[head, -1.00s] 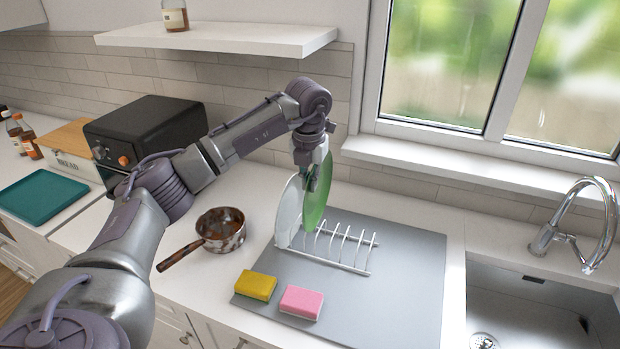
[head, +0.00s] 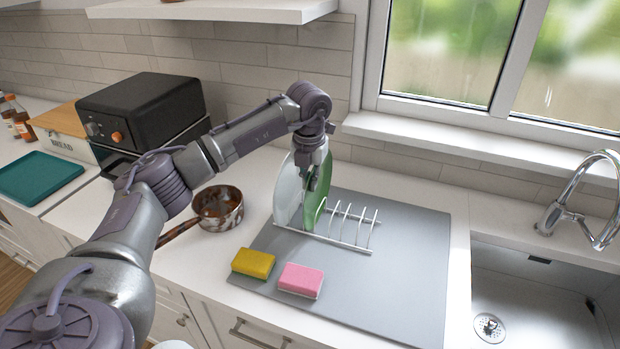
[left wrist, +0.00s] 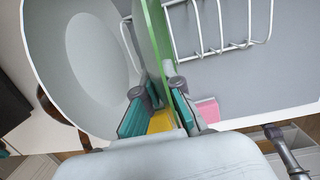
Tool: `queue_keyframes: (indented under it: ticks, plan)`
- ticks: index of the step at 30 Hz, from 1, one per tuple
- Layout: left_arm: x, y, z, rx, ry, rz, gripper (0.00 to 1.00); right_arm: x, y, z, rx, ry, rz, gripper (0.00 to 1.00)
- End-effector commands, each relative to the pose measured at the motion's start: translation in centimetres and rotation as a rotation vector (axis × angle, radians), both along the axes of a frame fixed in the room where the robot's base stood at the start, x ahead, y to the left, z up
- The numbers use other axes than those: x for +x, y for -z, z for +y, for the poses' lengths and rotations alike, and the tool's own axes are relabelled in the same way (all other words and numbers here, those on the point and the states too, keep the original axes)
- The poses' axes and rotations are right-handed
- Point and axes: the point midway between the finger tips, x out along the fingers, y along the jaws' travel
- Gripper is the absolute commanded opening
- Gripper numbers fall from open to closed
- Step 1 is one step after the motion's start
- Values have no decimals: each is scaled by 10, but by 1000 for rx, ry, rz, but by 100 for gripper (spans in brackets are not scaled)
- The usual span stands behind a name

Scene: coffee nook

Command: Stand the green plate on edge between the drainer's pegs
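The green plate (head: 318,192) is on edge at the left part of the white wire drainer (head: 352,246), low among its pegs. Its exact slot and whether it touches the base are hard to tell. A white plate (head: 287,196) stands on edge just left of it; it also shows in the left wrist view (left wrist: 60,60). My left gripper (head: 314,184) reaches down from above with its fingers on either side of the green plate, apparently shut on it. In the left wrist view the plate's rim (left wrist: 155,40) runs between the teal finger pads (left wrist: 158,105). My right gripper is out of view.
The drainer stands on a grey mat (head: 400,285). A yellow sponge (head: 253,263) and a pink sponge (head: 301,280) lie in front of it. A saucepan (head: 218,210) is to the left, the sink (head: 540,290) to the right. The mat's right side is clear.

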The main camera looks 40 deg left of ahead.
Motion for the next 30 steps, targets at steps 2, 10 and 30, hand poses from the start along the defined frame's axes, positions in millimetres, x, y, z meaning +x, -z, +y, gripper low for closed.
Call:
queue_keyframes:
  ticks: [2,10,30]
  plan:
    - [0,-1,0,-1,-1,-2,0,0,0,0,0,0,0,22]
    - [0,-1,0,0,0,-2,0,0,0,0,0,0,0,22]
    - [0,9,0,0,0,-2,0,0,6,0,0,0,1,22]
